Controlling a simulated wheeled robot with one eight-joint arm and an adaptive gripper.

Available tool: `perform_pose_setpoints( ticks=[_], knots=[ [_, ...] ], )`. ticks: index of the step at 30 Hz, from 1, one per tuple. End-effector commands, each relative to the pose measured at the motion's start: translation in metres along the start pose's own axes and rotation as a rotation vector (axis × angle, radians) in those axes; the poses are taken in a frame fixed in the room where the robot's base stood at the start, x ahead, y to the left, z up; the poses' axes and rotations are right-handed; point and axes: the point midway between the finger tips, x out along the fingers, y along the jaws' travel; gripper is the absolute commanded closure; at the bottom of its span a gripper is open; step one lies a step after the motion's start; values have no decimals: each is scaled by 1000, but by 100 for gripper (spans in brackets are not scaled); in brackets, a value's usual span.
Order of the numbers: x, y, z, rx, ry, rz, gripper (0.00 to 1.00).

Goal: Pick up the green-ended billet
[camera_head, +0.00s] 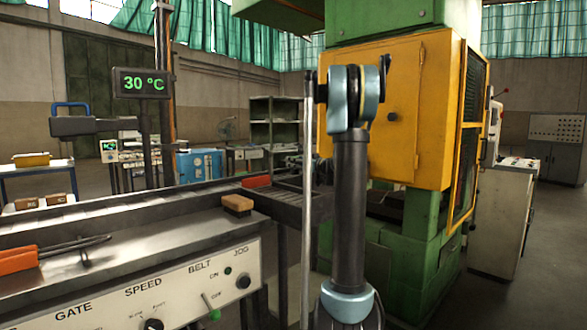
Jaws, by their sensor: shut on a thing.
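My arm rises in the middle of the picture and hides much of what lies behind it. Small dark parts that look like my gripper (296,163) show just left of the arm, beyond the end of the conveyor. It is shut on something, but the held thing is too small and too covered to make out. No green billet end shows clearly. A billet with a red end (256,181) lies by the rack (290,205) to the left of my arm.
A conveyor with a control panel (150,300) fills the lower left. A wooden-backed brush (238,204) and an orange-handled tool (18,260) lie on its ledge. A green and yellow machine (435,110) stands close on the right. A display (142,83) reads 30 °C. Open floor shows at far right.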

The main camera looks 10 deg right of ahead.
Motion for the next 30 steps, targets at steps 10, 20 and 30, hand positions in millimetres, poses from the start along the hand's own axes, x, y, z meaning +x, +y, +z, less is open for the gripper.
perform_pose_setpoints(
  ticks=[10,20,30],
  knots=[
    [0,-1,-56,1,1,0,100],
    [0,0,-125,1,1,0,100],
    [0,0,-167,1,1,-1,100]
  ],
)
